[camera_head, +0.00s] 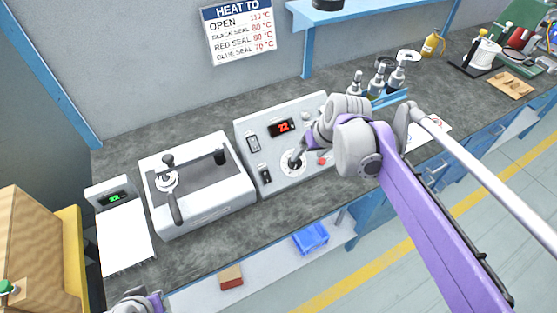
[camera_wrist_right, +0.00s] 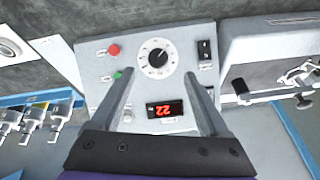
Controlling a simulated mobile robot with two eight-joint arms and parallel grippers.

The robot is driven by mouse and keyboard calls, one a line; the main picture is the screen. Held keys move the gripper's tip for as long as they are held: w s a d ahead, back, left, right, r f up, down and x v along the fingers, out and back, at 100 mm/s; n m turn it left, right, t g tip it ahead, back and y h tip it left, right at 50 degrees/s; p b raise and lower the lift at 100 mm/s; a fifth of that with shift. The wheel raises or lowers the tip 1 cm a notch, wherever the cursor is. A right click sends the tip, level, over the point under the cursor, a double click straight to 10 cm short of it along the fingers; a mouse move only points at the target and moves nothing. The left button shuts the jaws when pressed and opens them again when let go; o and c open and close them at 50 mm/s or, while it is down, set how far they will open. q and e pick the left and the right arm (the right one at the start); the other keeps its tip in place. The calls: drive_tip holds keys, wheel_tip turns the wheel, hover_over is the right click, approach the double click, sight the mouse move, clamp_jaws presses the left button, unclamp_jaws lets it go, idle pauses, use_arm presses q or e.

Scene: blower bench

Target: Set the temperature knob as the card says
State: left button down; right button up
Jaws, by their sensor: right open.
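The card (camera_head: 240,30) on the wall lists OPEN 110, BLACK SEAL 80, RED SEAL 60, BLUE SEAL 70 °C. My left gripper (camera_head: 140,302) is partly cut off at the bottom.
A red button (camera_wrist_right: 114,50) and a green button (camera_wrist_right: 118,75) sit beside the knob, rocker switches (camera_wrist_right: 204,50) on its other side. A lever machine (camera_head: 205,190) stands left of the box. Several nozzles (camera_head: 380,78) stand to the right on a blue rack.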

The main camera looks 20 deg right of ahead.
sight(296, 163)
drive_tip(key=x, duration=0.5)
drive_tip(key=w+b+x, duration=0.1)
drive_tip(key=x, duration=0.5)
drive_tip(key=shift+w+d+r, duration=0.1)
drive_tip(key=shift+d+r, duration=0.05)
drive_tip(key=shift+d, duration=0.05)
clamp_jaws()
